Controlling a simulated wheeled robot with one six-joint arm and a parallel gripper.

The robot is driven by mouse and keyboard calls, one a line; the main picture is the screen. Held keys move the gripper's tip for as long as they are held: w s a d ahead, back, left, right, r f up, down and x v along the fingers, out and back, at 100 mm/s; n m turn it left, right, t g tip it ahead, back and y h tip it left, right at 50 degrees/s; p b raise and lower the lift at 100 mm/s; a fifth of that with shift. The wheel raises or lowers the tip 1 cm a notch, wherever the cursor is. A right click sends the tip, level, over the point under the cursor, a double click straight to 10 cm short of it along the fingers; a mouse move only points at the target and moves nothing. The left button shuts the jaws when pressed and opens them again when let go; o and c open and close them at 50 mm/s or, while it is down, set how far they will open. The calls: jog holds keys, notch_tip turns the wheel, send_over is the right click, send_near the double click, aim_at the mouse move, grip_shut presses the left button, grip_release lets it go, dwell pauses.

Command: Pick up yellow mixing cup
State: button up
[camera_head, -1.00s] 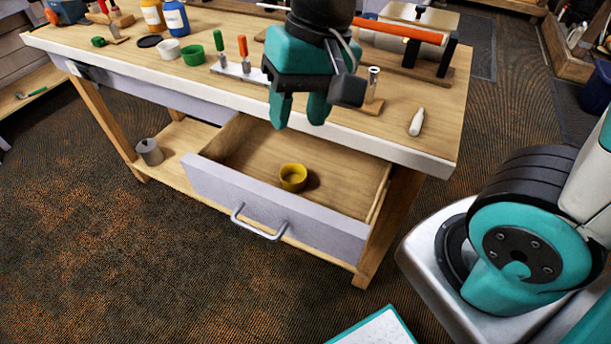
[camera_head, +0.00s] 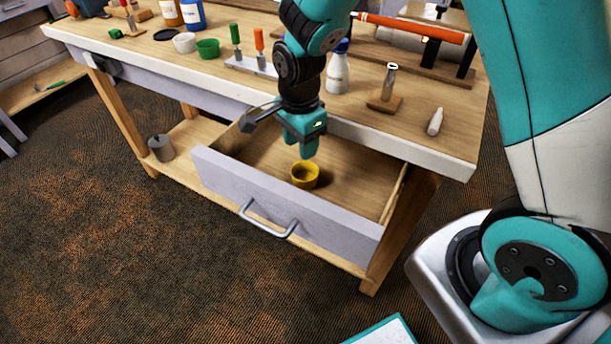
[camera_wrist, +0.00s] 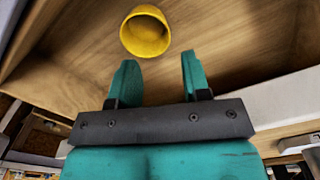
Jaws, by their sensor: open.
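The yellow mixing cup (camera_head: 305,175) stands upright on the floor of the open drawer (camera_head: 345,195). My gripper (camera_head: 306,150) is over the drawer, just above and behind the cup in the head view. In the wrist view the cup (camera_wrist: 146,32) lies beyond the fingertips, a little left of the middle between them. My gripper (camera_wrist: 157,66) is open there, with two teal fingers apart and nothing between them. The cup's mouth faces the wrist camera and it looks empty. No contact between fingers and cup shows.
The drawer front with its handle (camera_head: 268,222) and the workbench edge (camera_head: 400,150) bound the space around my gripper.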

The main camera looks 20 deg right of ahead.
aim_at(299, 174)
jog(key=f, duration=0.7)
jog(key=shift+w+a+f, duration=0.15)
jog(key=shift+w, duration=0.05)
grip_shut()
